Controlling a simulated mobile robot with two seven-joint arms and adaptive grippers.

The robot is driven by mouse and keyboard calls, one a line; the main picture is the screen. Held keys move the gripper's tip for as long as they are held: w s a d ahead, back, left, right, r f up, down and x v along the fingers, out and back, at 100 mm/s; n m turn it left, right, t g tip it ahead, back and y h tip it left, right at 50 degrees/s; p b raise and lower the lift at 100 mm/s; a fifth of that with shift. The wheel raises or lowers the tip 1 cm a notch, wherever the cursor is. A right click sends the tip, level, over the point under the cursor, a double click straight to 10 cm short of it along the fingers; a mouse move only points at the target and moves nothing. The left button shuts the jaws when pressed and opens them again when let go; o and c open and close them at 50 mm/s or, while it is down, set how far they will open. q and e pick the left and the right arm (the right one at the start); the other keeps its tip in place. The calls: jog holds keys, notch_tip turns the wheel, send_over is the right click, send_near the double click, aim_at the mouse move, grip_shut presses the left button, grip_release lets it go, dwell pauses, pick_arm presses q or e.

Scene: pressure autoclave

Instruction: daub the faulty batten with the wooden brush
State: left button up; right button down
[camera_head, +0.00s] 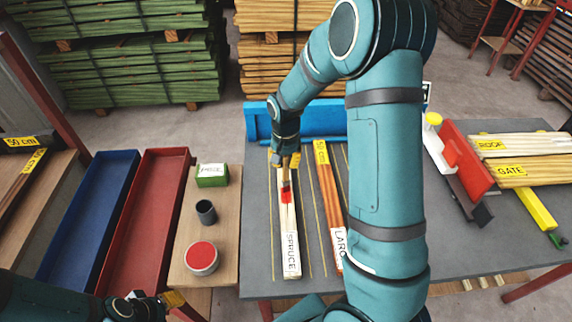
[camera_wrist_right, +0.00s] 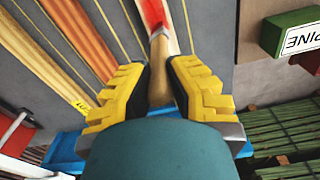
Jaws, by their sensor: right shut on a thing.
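My right gripper (camera_head: 285,160) is shut on the wooden brush; its yellow fingers (camera_wrist_right: 160,85) clasp the handle in the right wrist view. The brush (camera_wrist_right: 158,68) points down, with red at its tip (camera_head: 285,193). That tip is over the pale batten group labelled SPRUCE (camera_head: 289,235) and looks at or very near its surface; contact is unclear. A reddish-brown batten group (camera_head: 328,185), labelled LARCH in part, lies to its right, partly hidden by my arm. I cannot tell which batten is faulty. My left gripper (camera_head: 172,300) is low at the left, its opening unclear.
A tin of red paint (camera_head: 201,257), a dark cup (camera_head: 206,212) and a green box (camera_head: 212,175) stand on a wooden board left of the grey table (camera_head: 258,215). Blue (camera_head: 88,215) and red (camera_head: 146,215) trays lie further left. Labelled battens (camera_head: 525,172) lie at the right.

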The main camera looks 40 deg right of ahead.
jog(key=shift+w+d, duration=0.45)
jog(key=shift+w, duration=0.2)
notch_tip(320, 180, up, 6)
jog(key=p, duration=0.4)
dwell(0.3)
notch_tip(320, 180, up, 3)
jog(key=p, duration=0.2)
jog(key=shift+p, duration=0.3)
jog(key=shift+s+f, duration=0.1)
dwell(0.3)
